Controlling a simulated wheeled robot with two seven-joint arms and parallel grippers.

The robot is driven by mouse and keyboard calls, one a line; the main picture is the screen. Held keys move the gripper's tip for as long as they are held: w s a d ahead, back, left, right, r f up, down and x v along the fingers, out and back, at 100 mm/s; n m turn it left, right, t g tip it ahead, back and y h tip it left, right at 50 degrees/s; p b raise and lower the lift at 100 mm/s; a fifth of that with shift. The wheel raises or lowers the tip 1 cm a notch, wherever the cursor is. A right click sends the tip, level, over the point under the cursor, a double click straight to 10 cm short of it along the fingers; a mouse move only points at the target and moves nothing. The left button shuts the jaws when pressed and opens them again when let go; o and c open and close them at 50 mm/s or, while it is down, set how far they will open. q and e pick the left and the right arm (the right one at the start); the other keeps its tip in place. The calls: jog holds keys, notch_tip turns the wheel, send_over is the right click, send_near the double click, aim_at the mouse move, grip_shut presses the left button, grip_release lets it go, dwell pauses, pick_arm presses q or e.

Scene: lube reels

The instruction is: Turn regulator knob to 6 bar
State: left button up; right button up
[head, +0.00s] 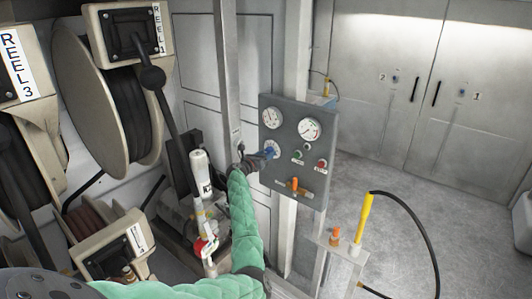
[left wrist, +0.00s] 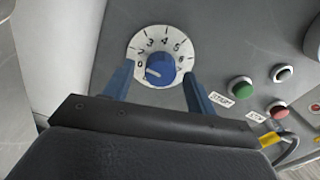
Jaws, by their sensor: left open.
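The regulator knob (left wrist: 160,67) is blue and sits on a white dial (left wrist: 146,42) numbered from 0 upward, in the left wrist view. Its white pointer mark lies at the lower left, near 0. My left gripper (left wrist: 158,88) is open, with one blue finger on either side of the dial's lower half; I cannot tell if either touches the knob. In the head view my left gripper (head: 270,153) is at the knob's dial (head: 275,147) on the grey panel (head: 318,190), partly hiding the knob. My right gripper is not in view.
Two round gauges (head: 310,129) are above the dial. A green button (left wrist: 240,87) and a red button (left wrist: 275,110) are to its right, and an orange-handled valve (head: 294,184) is below. Hose reels (head: 85,90) stand at left. A yellow nozzle (head: 363,215) stands at lower right.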

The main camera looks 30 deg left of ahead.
pick_arm(q)
jog(key=shift+w, duration=0.35)
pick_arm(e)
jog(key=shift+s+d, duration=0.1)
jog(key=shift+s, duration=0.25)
pick_arm(q)
jog(key=shift+c, duration=0.3)
jog(key=c, duration=0.9)
jog(key=shift+c, duration=0.2)
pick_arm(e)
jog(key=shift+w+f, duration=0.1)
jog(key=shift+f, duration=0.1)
